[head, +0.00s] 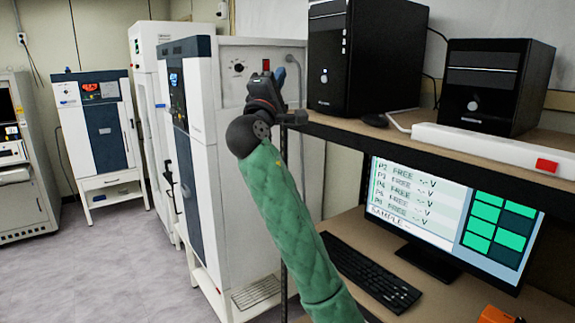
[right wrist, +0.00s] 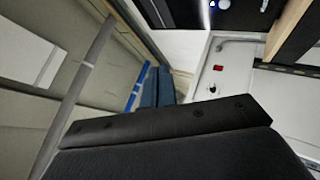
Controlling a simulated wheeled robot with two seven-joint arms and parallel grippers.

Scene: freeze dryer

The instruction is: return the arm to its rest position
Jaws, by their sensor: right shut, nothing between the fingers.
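My right arm, in a green padded sleeve, reaches up through the middle of the head view. Its dark right gripper (head: 273,75) is raised at the left end of the upper shelf (head: 420,137), in front of the side panel of a tall white and dark blue cabinet (head: 205,165). The gripper is shut and empty. In the right wrist view its blue fingers (right wrist: 155,88) show beyond the black gripper body. Whether the gripper touches the shelf edge or the panel, I cannot tell. My left gripper is not in view.
Two black computer towers (head: 365,55) (head: 493,87) and a white power strip (head: 485,145) stand on the upper shelf. Below are a monitor (head: 450,210) and a keyboard (head: 365,272). A smaller white and blue cabinet (head: 100,135) stands at the back left. The floor at left is clear.

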